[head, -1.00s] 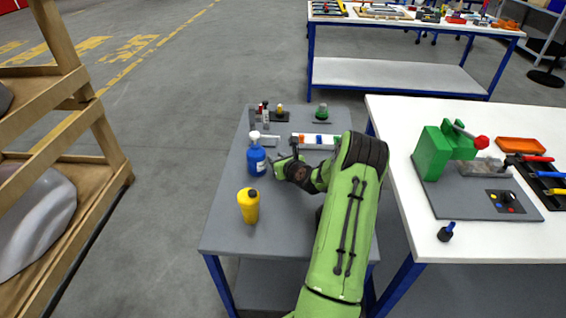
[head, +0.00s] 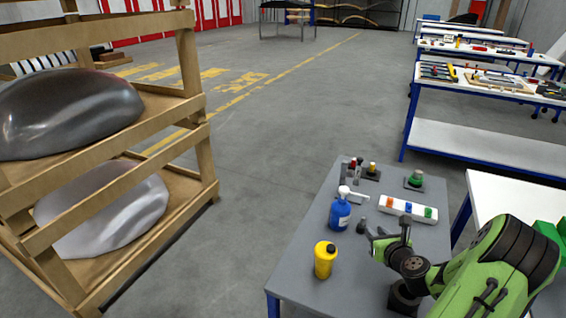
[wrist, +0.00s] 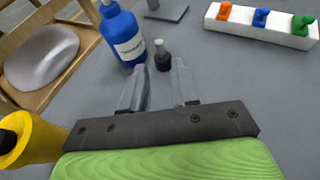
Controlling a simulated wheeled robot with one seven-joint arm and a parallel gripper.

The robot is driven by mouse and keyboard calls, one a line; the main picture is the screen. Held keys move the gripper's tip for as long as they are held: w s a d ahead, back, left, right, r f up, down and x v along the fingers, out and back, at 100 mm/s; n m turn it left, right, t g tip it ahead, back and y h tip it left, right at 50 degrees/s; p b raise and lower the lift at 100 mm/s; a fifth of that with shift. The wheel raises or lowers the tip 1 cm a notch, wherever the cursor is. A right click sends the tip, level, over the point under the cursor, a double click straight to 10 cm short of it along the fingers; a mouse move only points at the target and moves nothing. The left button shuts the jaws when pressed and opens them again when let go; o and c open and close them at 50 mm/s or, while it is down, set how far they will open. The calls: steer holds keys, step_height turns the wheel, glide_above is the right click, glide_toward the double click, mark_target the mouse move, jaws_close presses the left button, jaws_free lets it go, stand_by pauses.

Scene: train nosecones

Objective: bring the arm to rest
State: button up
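My green arm reaches in from the lower right of the head view, over a small grey table (head: 300,272). My gripper (head: 372,238) is at its end, above the table. In the wrist view my gripper (wrist: 160,88) has its two fingers apart with a gap between them. A small dark bottle with a grey top (wrist: 162,56) stands beyond the fingertips and shows in the gap, seemingly not held. It also shows in the head view (head: 362,226), close to the gripper.
A blue spray bottle (head: 340,214), a yellow bottle (head: 325,260) and a white holder with coloured pieces (head: 409,210) stand close around the gripper. A wooden rack with nosecones (head: 208,165) is at left. White workbenches (head: 505,205) are at right. Open floor lies between.

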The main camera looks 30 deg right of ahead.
steer(key=w+a+r+n+g+y+p, duration=0.1)
steer(key=a+r+n+g+y, duration=0.1)
steer(key=a+r+n, duration=0.5)
steer(key=a+r+n+g+y+p, duration=0.1)
steer(key=a+r+n+y, duration=0.1)
steer(key=a+n, duration=0.75)
steer(key=w+a+r+n+g+y+p, duration=0.1)
steer(key=a+r+n+g+p, duration=0.1)
steer(key=a+r+n, duration=0.45)
steer(key=s+a+r+n+p, duration=0.1)
steer(key=s+a+r+n, duration=0.1)
steer(key=s+a+n, duration=0.2)
steer(key=s+a+r+n+g+p, duration=0.1)
steer(key=s+a+r+n, duration=0.2)
steer(key=s+n, duration=0.4)
steer(key=s+a+r+n+g, duration=0.1)
steer(key=s+a+r+n, duration=0.1)
steer(key=s+a+n, duration=0.3)
steer(key=s+n, duration=0.1)
steer(key=s, duration=0.3)
steer(key=shift+a+r+p, duration=0.2)
steer(key=shift+r+p, duration=0.2)
